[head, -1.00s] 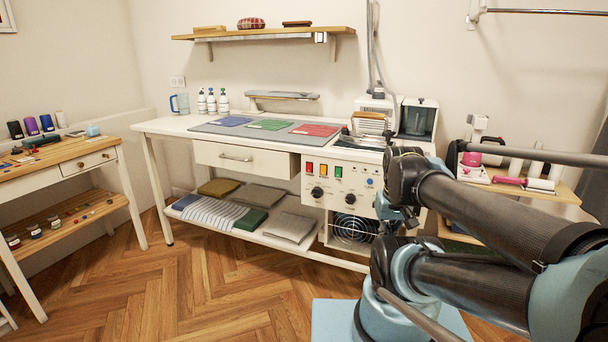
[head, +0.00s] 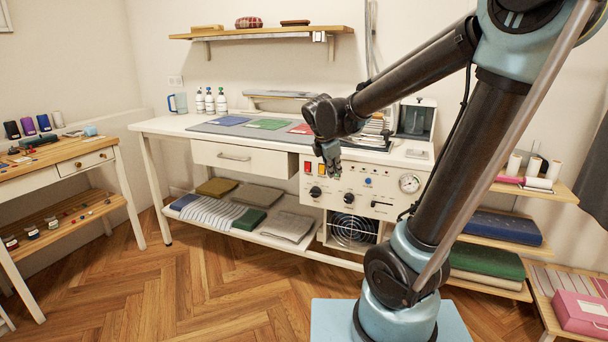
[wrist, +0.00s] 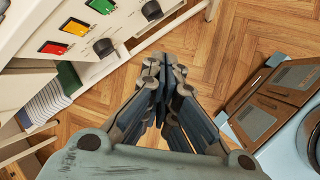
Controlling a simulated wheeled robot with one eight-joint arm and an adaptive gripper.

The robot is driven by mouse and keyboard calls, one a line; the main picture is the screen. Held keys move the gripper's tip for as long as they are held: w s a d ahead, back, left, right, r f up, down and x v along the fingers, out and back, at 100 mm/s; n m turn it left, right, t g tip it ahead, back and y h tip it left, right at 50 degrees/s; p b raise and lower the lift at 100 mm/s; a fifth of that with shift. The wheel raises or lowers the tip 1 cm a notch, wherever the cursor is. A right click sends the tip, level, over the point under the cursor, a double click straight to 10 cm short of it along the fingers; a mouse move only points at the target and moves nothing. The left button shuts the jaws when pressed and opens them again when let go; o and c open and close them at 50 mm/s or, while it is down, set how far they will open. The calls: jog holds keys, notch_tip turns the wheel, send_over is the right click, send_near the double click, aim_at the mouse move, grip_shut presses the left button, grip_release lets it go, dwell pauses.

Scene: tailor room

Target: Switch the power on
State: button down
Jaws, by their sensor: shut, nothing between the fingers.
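The white control panel (head: 345,195) under the worktop carries a red switch (head: 308,167) and a yellow-orange switch (head: 322,169). A green switch beside them is hidden by my gripper in the head view but shows in the wrist view (wrist: 101,6). Black knobs (head: 315,192) sit below the switches, and a small blue button (head: 368,181) is to the right. My gripper (head: 332,172) is shut and empty, pointing down in front of the green switch area. In the wrist view its fingertips (wrist: 170,62) are apart from the panel, right of the knobs.
The worktop (head: 165,126) holds coloured cloths, bottles and a pressing machine. A round gauge (head: 409,183) and a fan grille (head: 352,229) are on the same unit. Folded cloths lie on the lower shelf (head: 262,235). Wooden floor (head: 235,300) in front is clear.

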aim_at(307, 167)
jog(key=w+a+n+t, duration=0.1)
jog(key=w+a+n, duration=0.2)
jog(key=a, duration=0.4)
jog(key=w+a+n+t, duration=0.1)
jog(key=w+a+n, duration=0.3)
jog(key=a+n, duration=0.2)
jog(key=shift+a+n, duration=0.3)
jog(key=shift+a, duration=0.5)
jog(key=shift+w, duration=0.15)
jog(key=x, duration=0.4)
jog(key=w+r+x, duration=0.1)
jog(key=x, duration=0.3)
jog(key=w+d+x, duration=0.1)
jog(key=x, duration=0.3)
jog(key=shift+w+r, duration=0.1)
jog(key=shift+w, duration=0.2)
jog(key=shift+d, duration=0.15)
